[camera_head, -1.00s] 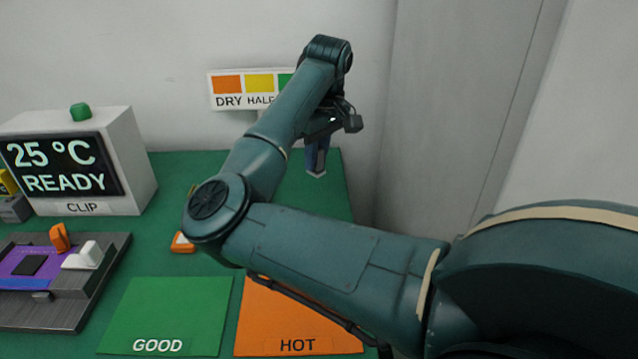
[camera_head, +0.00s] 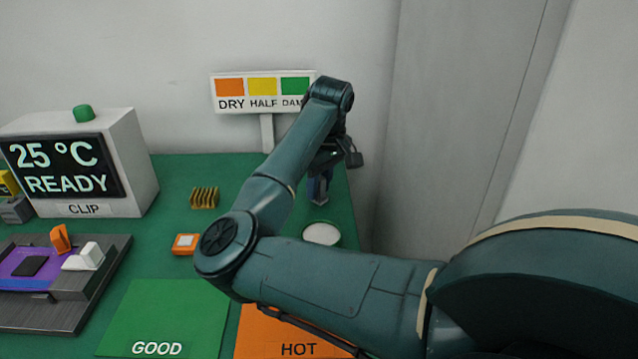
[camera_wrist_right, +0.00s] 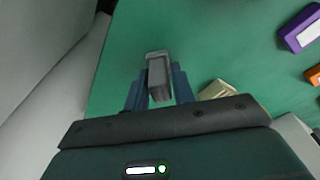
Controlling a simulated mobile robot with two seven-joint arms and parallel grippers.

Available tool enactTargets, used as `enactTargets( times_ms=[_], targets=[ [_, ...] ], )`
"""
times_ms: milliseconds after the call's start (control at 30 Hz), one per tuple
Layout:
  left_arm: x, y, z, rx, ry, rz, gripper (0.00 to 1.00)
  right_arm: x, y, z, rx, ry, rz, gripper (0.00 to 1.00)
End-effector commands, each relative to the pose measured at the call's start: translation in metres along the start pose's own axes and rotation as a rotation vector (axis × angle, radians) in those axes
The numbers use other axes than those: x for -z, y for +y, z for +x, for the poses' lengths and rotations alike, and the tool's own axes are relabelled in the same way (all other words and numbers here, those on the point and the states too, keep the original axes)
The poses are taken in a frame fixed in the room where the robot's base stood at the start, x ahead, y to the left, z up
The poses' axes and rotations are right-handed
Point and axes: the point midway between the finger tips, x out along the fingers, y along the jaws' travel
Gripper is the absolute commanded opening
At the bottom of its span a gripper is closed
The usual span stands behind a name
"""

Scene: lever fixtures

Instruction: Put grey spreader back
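My right gripper (camera_head: 320,188) hangs over the back right part of the green table, pointing down. In the right wrist view my right gripper (camera_wrist_right: 158,88) has its blue fingers on both sides of a grey block, which I take as the grey spreader (camera_wrist_right: 158,76). The fingers look closed on it. In the head view only a small greyish tip shows at the fingers. Whether it touches the table I cannot tell. My left gripper is not in view.
A white round dish (camera_head: 322,233) lies just in front of the gripper. A brass ribbed piece (camera_head: 204,197) and an orange block (camera_head: 185,243) lie left. A DRY/HALF sign (camera_head: 262,92) stands behind. GOOD (camera_head: 165,310) and HOT (camera_head: 262,335) mats lie in front.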

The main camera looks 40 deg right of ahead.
Motion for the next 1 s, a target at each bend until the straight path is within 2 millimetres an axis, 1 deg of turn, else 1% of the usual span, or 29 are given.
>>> enactTargets(
  times_ms=[33,167,400,533,667,900,1000],
  targets=[
    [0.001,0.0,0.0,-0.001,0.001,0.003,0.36,0.0,0.0,0.0,0.0,0.0,0.0,0.29],
    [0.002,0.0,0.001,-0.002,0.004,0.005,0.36,0.0,0.0,0.0,0.0,0.0,0.0,0.39],
    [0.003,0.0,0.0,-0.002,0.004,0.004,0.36,0.0,0.0,-0.001,-0.001,0.0,0.0,0.39],
    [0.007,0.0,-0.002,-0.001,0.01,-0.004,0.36,0.001,0.0,-0.01,-0.002,0.002,0.0,0.39],
    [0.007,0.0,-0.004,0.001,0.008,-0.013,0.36,0.002,0.0,-0.034,-0.002,0.006,0.001,0.39],
    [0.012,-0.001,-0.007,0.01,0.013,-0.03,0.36,0.002,0.0,-0.087,-0.001,0.004,0.0,0.39],
    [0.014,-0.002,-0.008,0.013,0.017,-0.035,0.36,0.001,0.0,-0.104,-0.002,0.003,-0.001,0.39]
  ],
)
